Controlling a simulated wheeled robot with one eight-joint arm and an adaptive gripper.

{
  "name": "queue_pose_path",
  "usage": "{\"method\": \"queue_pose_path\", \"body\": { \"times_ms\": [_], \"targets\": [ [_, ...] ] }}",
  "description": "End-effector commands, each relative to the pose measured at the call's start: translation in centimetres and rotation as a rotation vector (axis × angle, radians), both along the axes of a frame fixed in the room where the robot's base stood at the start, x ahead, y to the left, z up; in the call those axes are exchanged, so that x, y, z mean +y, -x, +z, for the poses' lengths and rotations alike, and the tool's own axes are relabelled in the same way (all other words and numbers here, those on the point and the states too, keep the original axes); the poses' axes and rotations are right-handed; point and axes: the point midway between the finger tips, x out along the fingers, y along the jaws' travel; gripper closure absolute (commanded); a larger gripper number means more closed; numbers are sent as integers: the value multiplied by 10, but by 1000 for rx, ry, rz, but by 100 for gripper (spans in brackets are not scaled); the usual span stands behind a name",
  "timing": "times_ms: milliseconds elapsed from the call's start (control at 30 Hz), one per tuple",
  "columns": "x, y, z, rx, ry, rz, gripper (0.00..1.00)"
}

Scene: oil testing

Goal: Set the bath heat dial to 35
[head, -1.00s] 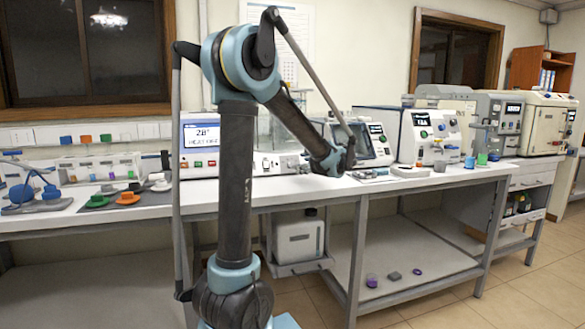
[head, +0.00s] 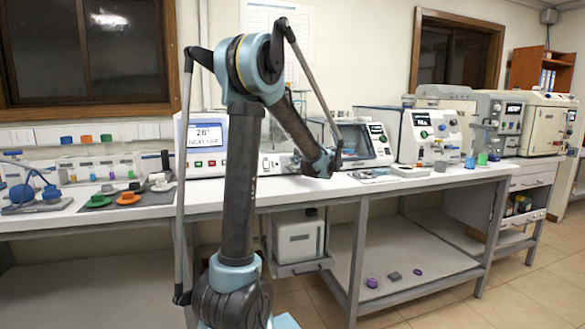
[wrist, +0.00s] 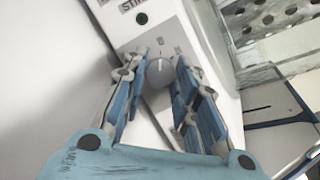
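The bath (head: 207,158) is a white unit at the back of the bench in the head view. Its screen (head: 208,135) reads about 28 with a blurred line of text below. In the wrist view the grey round heat dial (wrist: 159,73) sits on a white panel, with a pale pointer mark and small printed marks that I cannot read. My gripper (wrist: 160,60) has its two blue fingers spread on either side of the dial, with narrow gaps beside it. In the head view my wrist is beside the bath; the fingers and dial are not clear there.
In the wrist view a dark green button (wrist: 141,18) sits under a label ending in STIR, above the dial. A perforated metal rack (wrist: 265,15) is to the right. In the head view several instruments (head: 430,135) line the bench to the right, and coloured caps (head: 127,198) lie left.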

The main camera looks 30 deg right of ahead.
Motion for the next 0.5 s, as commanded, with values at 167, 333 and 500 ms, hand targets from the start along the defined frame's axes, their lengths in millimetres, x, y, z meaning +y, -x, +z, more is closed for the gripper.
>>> {"method": "queue_pose_path", "body": {
  "times_ms": [167, 333, 500],
  "targets": [
    [3, 0, 0, 1, 0, 1, 97],
    [2, 0, -1, -1, -13, -5, 97],
    [1, 0, -1, -15, -65, -33, 97]
  ]
}}
